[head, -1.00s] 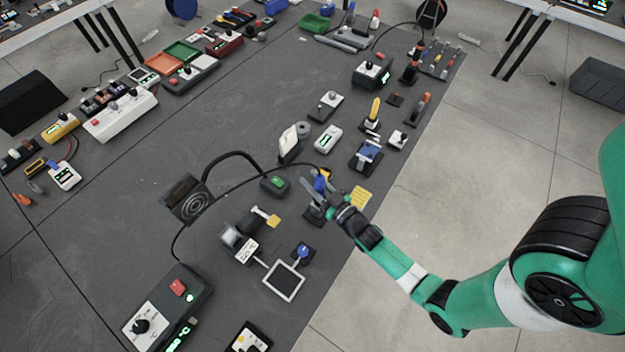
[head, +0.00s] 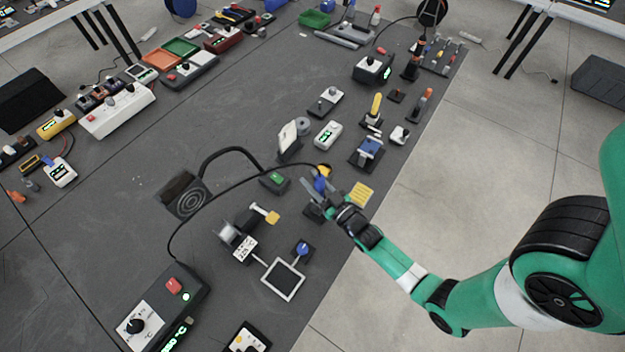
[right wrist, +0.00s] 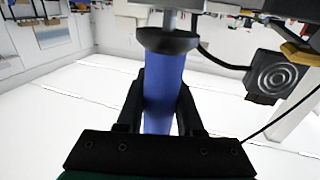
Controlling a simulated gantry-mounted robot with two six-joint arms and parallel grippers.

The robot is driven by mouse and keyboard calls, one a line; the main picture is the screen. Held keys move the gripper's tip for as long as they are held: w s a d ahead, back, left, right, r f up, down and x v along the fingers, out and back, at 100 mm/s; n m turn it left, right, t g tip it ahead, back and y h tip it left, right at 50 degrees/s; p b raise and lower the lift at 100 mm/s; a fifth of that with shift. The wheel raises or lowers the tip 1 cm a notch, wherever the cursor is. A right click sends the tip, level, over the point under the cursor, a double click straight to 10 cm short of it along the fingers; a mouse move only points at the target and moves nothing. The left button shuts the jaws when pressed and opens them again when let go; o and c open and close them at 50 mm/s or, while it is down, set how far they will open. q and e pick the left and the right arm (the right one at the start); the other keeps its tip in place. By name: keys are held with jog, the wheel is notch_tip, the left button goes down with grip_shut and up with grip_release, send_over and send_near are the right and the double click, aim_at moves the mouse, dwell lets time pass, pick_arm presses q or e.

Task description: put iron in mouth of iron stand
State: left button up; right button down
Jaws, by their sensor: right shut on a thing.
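My right gripper (head: 326,190) is shut on the blue handle of the iron (head: 320,184). In the right wrist view the iron's handle (right wrist: 163,95) stands lengthwise between the fingers of the gripper (right wrist: 160,108), with a black collar and grey metal beyond it. A yellow part shows at the handle's upper end in the head view. A dark piece (head: 313,213), which may be the iron stand's base, lies just below the gripper, partly hidden. I cannot make out the stand's mouth or whether the iron touches it. My left gripper is not in view.
A yellow pad (head: 361,194) lies right of the gripper near the mat's edge. A black cable arches from the station (head: 165,310) toward the iron. A fan-like box (head: 187,198) and a small green-topped box (head: 274,181) are to the left. Bare mat lies farther left.

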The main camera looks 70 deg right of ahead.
jog(key=shift+f+b, duration=0.5)
jog(key=shift+f, duration=0.1)
jog(key=shift+c, duration=2.3)
grip_release()
jog(key=p+v, duration=0.1)
jog(key=v, duration=1)
jog(key=shift+s+a, duration=0.2)
jog(key=shift+s, duration=0.05)
jog(key=shift+r, duration=0.1)
notch_tip(320, 180, up, 10)
jog(key=p, duration=1)
